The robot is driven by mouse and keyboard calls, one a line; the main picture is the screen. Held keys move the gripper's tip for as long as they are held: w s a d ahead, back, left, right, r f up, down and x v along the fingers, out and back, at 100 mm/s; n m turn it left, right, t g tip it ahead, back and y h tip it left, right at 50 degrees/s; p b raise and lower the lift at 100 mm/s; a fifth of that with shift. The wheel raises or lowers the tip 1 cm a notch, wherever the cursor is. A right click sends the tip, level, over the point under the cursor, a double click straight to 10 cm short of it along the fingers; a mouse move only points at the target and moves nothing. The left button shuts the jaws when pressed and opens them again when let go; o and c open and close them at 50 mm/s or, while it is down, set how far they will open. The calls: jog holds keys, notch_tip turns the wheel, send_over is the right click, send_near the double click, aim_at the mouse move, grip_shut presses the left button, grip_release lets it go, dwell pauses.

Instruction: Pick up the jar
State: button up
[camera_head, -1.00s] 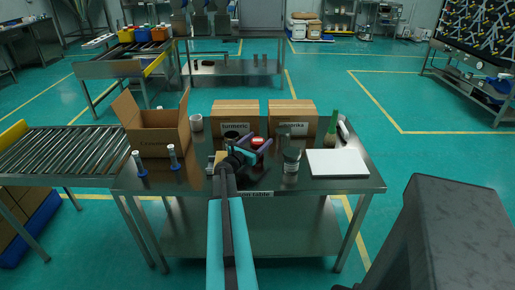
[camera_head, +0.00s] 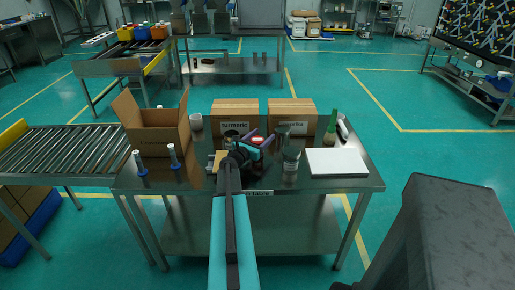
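A clear glass jar (camera_head: 291,159) stands upright on the steel table, right of my gripper and left of the white board. A second dark-topped container (camera_head: 231,138) shows in part behind my arm, in front of the turmeric box. My black wrist hides part of the table there.
Two cartons, turmeric (camera_head: 235,117) and paprika (camera_head: 292,117), stand at the back. An open carton (camera_head: 158,135) and two blue-based tubes are at left. A green bottle (camera_head: 331,128) and a white board (camera_head: 337,162) are at right. A roller conveyor (camera_head: 70,155) adjoins the table.

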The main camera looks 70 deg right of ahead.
jog(key=c, duration=0.9)
jog(key=shift+r, duration=0.15)
jog(key=s+a+r+p, duration=0.1)
jog(key=a+r, duration=0.1)
jog(key=a, duration=0.5)
jog(key=s+a+r+p, duration=0.1)
jog(key=a+r, duration=0.2)
jog(key=a, duration=0.5)
jog(key=shift+s+a, duration=0.3)
jog(key=shift+f, duration=0.15)
dwell(0.5)
